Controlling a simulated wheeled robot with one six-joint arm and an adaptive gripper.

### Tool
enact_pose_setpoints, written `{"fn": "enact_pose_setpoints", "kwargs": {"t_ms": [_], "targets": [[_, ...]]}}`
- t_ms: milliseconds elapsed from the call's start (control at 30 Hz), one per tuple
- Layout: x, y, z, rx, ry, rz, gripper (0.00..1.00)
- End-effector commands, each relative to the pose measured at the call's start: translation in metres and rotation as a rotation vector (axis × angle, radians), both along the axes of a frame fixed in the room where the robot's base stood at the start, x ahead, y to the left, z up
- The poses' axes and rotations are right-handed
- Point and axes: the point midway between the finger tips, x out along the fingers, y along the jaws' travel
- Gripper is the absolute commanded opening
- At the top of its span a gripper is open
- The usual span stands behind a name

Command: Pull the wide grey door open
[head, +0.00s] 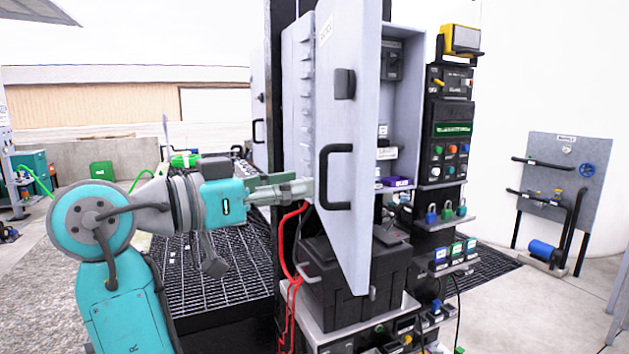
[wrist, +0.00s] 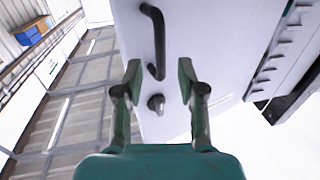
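The wide grey door (head: 350,225) stands ajar from its cabinet in the head view, with shelves showing to its right. A black bar handle (head: 334,178) is on its face, below a dark latch (head: 345,84). My gripper (head: 308,189) is at the door's left edge, left of the handle; touching cannot be told. In the wrist view my gripper (wrist: 158,78) is open, its two green fingers apart with nothing held between them. The door face (wrist: 205,30) lies ahead. The black handle (wrist: 154,40) shows above and between the fingertips, and a dark knob (wrist: 156,103) lower down between the fingers.
A black crate-like box (head: 350,275) and red cables (head: 290,245) sit below the door. A black post (head: 283,130) stands behind my gripper. A dark floor grating (head: 210,275) lies left. Open paved floor is at the right, before a grey valve panel (head: 545,180).

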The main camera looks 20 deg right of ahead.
Motion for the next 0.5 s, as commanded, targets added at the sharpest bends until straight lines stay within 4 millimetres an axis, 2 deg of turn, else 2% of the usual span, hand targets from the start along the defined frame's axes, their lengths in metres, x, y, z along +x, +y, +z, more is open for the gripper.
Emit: {"fn": "enact_pose_setpoints", "kwargs": {"t_ms": [33, 200, 333, 500], "targets": [[-0.002, 0.011, 0.0, 0.0, 0.0, 0.003, 0.39], [-0.009, 0.038, 0.0, 0.0, 0.0, 0.002, 0.39], [-0.011, 0.051, 0.0, 0.0, 0.001, 0.0, 0.39], [-0.013, 0.058, -0.001, 0.001, 0.0, 0.0, 0.39]]}}
